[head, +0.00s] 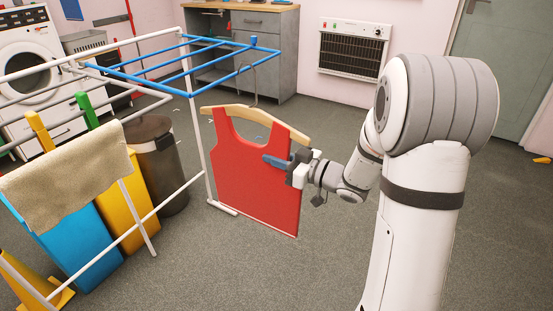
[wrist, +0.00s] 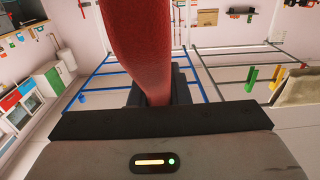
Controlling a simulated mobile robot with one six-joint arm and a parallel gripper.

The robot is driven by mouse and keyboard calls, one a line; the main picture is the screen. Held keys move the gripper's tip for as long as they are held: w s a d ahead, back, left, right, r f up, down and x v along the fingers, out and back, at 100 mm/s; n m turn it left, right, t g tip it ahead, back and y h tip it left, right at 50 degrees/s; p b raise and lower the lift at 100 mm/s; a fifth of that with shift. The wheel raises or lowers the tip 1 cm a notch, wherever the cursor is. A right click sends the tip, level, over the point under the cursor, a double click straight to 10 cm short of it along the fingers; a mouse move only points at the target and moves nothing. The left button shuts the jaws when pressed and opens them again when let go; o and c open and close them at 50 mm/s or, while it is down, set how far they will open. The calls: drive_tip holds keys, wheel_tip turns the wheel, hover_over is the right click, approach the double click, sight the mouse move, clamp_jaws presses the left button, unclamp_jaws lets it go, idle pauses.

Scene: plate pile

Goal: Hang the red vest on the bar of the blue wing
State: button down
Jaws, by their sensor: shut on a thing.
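The red vest (head: 255,185) hangs on a wooden hanger (head: 285,127) in the head view, upright and off the floor. My gripper (head: 279,161) is shut on the vest at its upper right part, below the hanger. In the wrist view the red cloth (wrist: 142,45) rises from between the jaws and fills the middle. The blue wing (head: 190,62) is the blue-barred upper right part of the drying rack. It stands above and left of the vest, which is apart from its bars. The blue bars also show in the wrist view (wrist: 100,72).
The white rack frame (head: 201,150) stands just left of the vest. A beige towel (head: 70,175) hangs on its near side. Blue and yellow bins (head: 120,212) and a dark bin (head: 160,170) stand behind it. A wall heater (head: 353,48) is at the back.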

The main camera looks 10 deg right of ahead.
sight(250, 158)
drive_tip(key=shift+b+x, duration=0.35)
drive_tip(key=shift+x, duration=3.8)
drive_tip(key=shift+f+b, duration=1.35)
drive_tip(key=shift+f, duration=0.6)
